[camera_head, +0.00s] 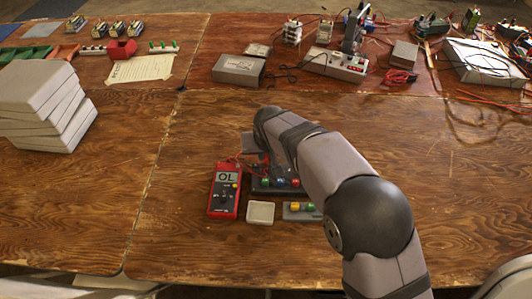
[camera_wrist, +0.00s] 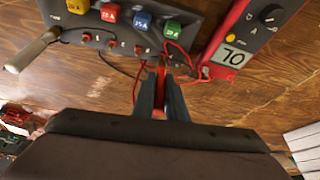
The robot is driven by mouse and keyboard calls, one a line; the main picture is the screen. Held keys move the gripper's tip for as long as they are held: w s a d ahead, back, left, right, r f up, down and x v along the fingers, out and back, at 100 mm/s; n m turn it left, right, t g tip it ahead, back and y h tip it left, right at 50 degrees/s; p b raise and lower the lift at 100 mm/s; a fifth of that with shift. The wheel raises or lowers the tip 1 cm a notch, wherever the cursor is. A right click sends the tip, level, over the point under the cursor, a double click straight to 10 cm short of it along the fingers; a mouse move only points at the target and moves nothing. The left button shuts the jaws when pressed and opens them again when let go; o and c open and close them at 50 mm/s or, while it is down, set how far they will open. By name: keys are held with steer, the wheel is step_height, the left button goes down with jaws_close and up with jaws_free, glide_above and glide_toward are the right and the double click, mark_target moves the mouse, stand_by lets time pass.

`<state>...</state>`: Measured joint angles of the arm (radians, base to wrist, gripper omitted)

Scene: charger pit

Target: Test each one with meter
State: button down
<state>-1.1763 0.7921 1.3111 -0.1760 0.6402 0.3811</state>
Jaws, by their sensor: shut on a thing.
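The red meter (camera_head: 224,190) lies on the table and its display reads OL; it shows upside down in the wrist view (camera_wrist: 232,57). A dark board (camera_head: 260,190) to its right carries coloured fuses. In the wrist view the fuses are yellow (camera_wrist: 78,6), red (camera_wrist: 110,13), blue (camera_wrist: 142,20) and green (camera_wrist: 173,30), with red terminals (camera_wrist: 112,43) along the near edge. My gripper (camera_wrist: 161,95) is shut on a red probe (camera_wrist: 161,76), close to the board beside the green fuse. Whether its tip touches a terminal is unclear.
A small white dish (camera_head: 260,213) and a grey strip (camera_head: 291,212) with yellow and green pieces lie in front of the board. A lever-like pale handle (camera_wrist: 35,50) sticks out at the board's end. Stacked boxes (camera_head: 40,105) stand left. Red wires loop near the gripper.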

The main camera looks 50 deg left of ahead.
steer(key=shift+f+b, duration=0.4)
steer(key=shift+f, duration=0.5)
stand_by(1.4)
steer(key=c, duration=1.4)
jaws_free()
steer(key=shift+o, duration=0.2)
steer(key=shift+r, duration=0.15)
steer(key=shift+r+p, duration=2.85)
steer(key=shift+r, duration=0.8)
